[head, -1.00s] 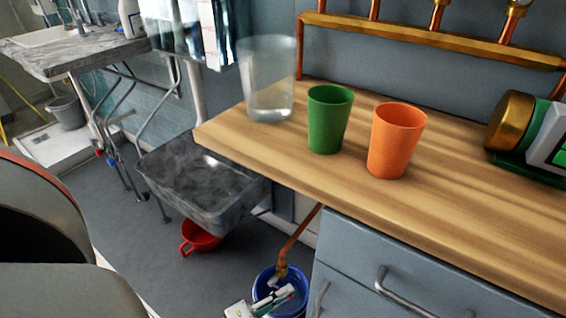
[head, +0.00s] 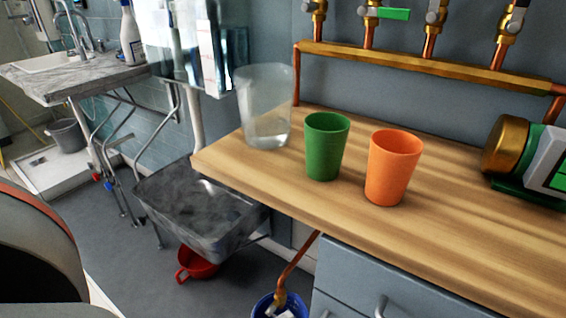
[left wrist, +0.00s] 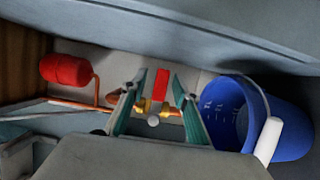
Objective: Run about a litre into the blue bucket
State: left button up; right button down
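The blue bucket (head: 263,305) shows only partly at the bottom edge of the head view, below a copper pipe (head: 297,259) by the cabinet. In the left wrist view the bucket (left wrist: 238,112) is at the right, with pale marks inside and a white grip on its handle; its water level cannot be made out. My left gripper (left wrist: 160,80) has its fingers apart on either side of a red lever (left wrist: 161,82) on a brass valve (left wrist: 150,108). Contact with the lever cannot be told. In the head view a small pale part shows over the bucket. My right gripper is not in view.
A clear container (head: 266,105), a green cup (head: 325,145) and an orange cup (head: 393,165) stand on the wooden counter (head: 460,200). Above is a copper manifold (head: 430,58) with a green lever (head: 393,14). A red pot (head: 197,264) is under the grey basin (head: 200,210).

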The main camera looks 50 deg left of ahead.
pick_arm(q)
jog(key=s+a, duration=0.1)
jog(key=s, duration=1.1)
jog(key=shift+a, duration=0.4)
jog(key=shift+w, duration=0.1)
jog(key=shift+w+d+b, duration=0.3)
jog(key=shift+w+b, duration=0.05)
jog(key=shift+w, duration=1.65)
jog(key=shift+w+d+b, duration=0.3)
jog(key=shift+w+d, duration=0.05)
jog(key=shift+w, duration=1.7)
jog(key=shift+w+d+b, duration=0.3)
jog(key=shift+w+b, duration=0.05)
jog(key=shift+w, duration=1.65)
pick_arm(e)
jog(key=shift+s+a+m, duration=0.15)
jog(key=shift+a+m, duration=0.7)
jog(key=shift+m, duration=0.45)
pick_arm(q)
grip_shut()
